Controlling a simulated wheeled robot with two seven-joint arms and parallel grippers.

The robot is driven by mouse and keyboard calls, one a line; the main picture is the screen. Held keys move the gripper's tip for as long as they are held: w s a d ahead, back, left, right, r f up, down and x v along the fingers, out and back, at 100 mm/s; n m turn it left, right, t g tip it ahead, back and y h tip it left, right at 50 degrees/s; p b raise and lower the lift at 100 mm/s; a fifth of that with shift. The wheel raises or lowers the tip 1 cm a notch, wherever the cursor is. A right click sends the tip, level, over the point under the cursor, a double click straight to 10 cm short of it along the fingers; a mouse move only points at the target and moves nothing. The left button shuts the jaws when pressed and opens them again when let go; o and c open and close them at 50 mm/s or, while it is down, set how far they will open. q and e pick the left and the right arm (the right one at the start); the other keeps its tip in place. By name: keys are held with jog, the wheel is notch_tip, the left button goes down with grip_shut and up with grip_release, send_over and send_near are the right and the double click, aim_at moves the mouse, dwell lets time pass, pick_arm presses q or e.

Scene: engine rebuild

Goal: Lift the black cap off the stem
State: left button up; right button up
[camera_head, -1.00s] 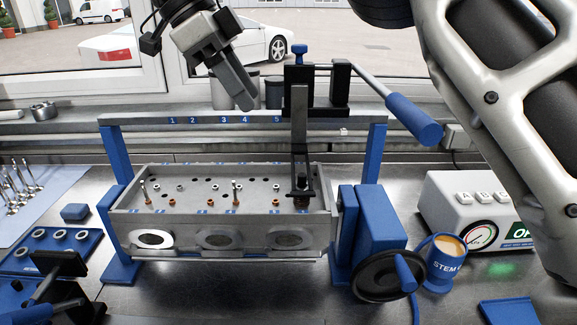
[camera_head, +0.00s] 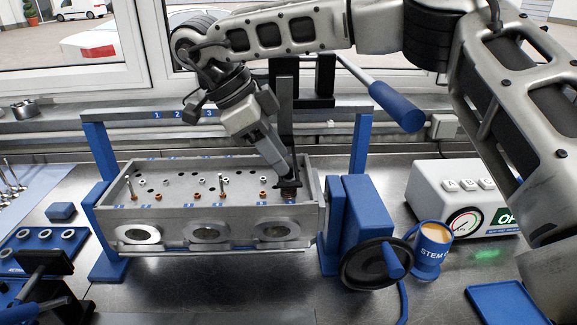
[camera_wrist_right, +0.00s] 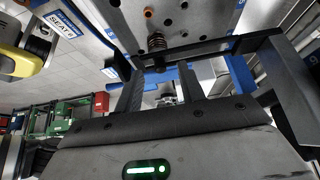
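The metal cylinder head (camera_head: 150,212) sits in a blue stand. A black upright bar (camera_head: 286,110) comes down at its right end, near a small dark piece (camera_head: 289,190) over a station, partly hidden by my gripper. My right gripper (camera_head: 287,172) reaches down from the upper left, its tips close to this piece. In the right wrist view its two fingers (camera_wrist_right: 160,85) are apart, with nothing held. A coil spring (camera_wrist_right: 157,42) shows beyond them, with a dark end that may be the black cap (camera_wrist_right: 158,63); contact cannot be told. My left gripper is not in view.
A blue-handled lever (camera_head: 395,105) sticks out at the upper right. A black handwheel (camera_head: 372,272) is right of the head, beside a blue cup (camera_head: 430,262) and a white gauge box (camera_head: 455,200). A blue tray (camera_head: 45,240) with rings lies at the left.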

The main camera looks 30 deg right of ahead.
jog(key=shift+x, duration=1)
jog(key=shift+c, duration=0.3)
grip_shut()
jog(key=shift+r, duration=0.15)
